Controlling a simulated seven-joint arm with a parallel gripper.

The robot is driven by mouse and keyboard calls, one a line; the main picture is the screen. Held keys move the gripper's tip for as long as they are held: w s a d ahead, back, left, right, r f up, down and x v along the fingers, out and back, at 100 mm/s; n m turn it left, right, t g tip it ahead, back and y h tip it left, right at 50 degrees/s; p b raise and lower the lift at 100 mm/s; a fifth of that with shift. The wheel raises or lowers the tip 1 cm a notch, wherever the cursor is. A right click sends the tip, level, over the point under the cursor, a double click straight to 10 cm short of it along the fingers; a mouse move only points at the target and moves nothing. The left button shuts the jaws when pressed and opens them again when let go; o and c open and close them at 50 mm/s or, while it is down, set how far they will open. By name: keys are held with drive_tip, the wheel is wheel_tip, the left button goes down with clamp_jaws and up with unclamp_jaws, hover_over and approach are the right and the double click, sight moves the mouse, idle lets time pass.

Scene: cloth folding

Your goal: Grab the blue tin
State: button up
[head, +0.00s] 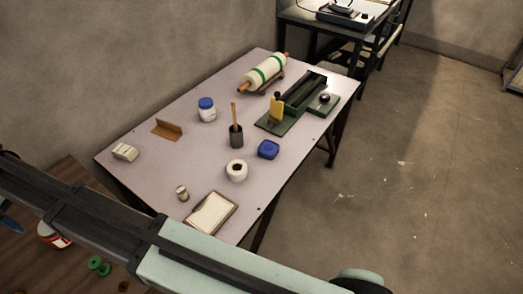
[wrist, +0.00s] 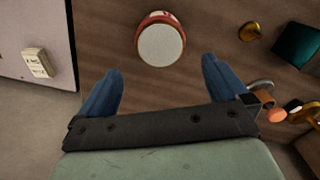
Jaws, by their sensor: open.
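The blue tin (head: 268,149) is a small, rounded, dark blue box. It sits on the pale table near its right edge, between a white roll and a green-based device. It does not show in the wrist view. My gripper (wrist: 160,66) has two blue fingers spread wide apart with nothing held between them. It hangs above a brown wooden surface at the lower left of the head view, well away from the blue tin. In the head view only a bit of blue finger shows at the left edge.
A red-and-white can (wrist: 162,45) stands on the wooden surface (wrist: 110,30) ahead of my fingers. On the pale table (head: 165,185), a white roll (head: 237,171), a dark cup with a brush (head: 236,136), a blue-lidded jar (head: 206,110) and a green-based device (head: 300,100) surround the tin.

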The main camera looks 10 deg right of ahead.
drive_tip(key=w+d+r+m, duration=0.4)
drive_tip(key=w+d+m, duration=0.1)
drive_tip(key=w+d, duration=0.85)
drive_tip(key=m, duration=1.7)
hover_over(268, 148)
wheel_tip(268, 148, down, 11)
drive_tip(key=f, duration=0.9)
drive_tip(key=shift+w+d, duration=0.15)
drive_tip(key=shift+w, duration=0.1)
drive_tip(key=shift+s+f, duration=0.15)
drive_tip(key=shift+f, duration=2.6)
